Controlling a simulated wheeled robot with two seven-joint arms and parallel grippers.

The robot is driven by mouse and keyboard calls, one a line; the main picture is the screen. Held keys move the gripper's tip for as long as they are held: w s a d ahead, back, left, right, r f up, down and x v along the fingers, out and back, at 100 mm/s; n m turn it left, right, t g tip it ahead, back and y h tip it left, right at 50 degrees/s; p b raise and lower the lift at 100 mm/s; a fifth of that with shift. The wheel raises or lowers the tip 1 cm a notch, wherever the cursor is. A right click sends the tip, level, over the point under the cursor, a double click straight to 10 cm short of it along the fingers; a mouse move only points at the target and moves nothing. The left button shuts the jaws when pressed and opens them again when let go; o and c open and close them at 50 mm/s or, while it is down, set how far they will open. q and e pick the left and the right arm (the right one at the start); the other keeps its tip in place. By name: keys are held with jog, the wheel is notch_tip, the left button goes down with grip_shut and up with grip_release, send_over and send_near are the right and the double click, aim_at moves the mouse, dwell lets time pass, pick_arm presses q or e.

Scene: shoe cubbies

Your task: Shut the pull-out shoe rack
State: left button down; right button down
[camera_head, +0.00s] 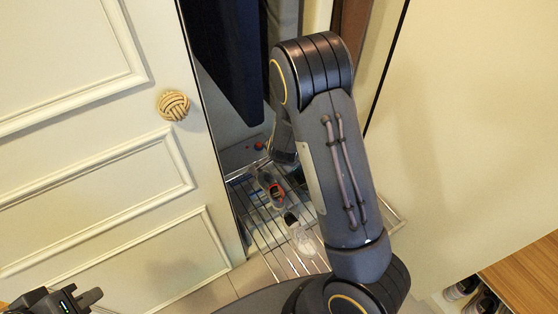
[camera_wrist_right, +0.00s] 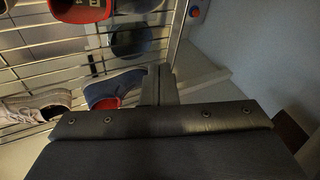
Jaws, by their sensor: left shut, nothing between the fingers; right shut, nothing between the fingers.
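The pull-out shoe rack (camera_head: 299,265) is a metal wire shelf that sticks out of the closet opening at the centre of the head view, with shoes on it. My right arm crosses in front of it and hides part of it. In the right wrist view the rack's wires (camera_wrist_right: 52,66) fill the left side. My right gripper (camera_wrist_right: 158,76) is shut and empty, its fingers close to the rack's side rail; I cannot tell whether they touch. It is hidden in the head view. My left gripper (camera_head: 92,297) is shut and empty at the lower left, apart from the rack.
A cream panelled door (camera_head: 95,175) with a round woven knob (camera_head: 173,105) stands left of the opening. Dark clothes (camera_head: 228,55) hang inside. A plain pale panel (camera_head: 470,130) stands at right, and a wooden-topped shoe cubby (camera_head: 525,275) is at lower right.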

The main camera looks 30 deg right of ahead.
jog(key=w+d+f+b, duration=0.1)
jog(key=w+d+f, duration=0.1)
jog(key=f, duration=0.2)
jog(key=w+d+f+h+b, duration=0.1)
jog(key=w+f, duration=0.1)
jog(key=f, duration=0.2)
jog(key=w+d+f+h+b, duration=0.1)
jog(key=w+d+f, duration=0.1)
jog(key=f, duration=0.3)
jog(key=shift+w+d+m, duration=0.15)
jog(key=shift+d+m, duration=0.15)
jog(key=w, duration=0.2)
jog(key=shift+w+a+r, duration=0.25)
jog(key=shift+w, duration=0.7)
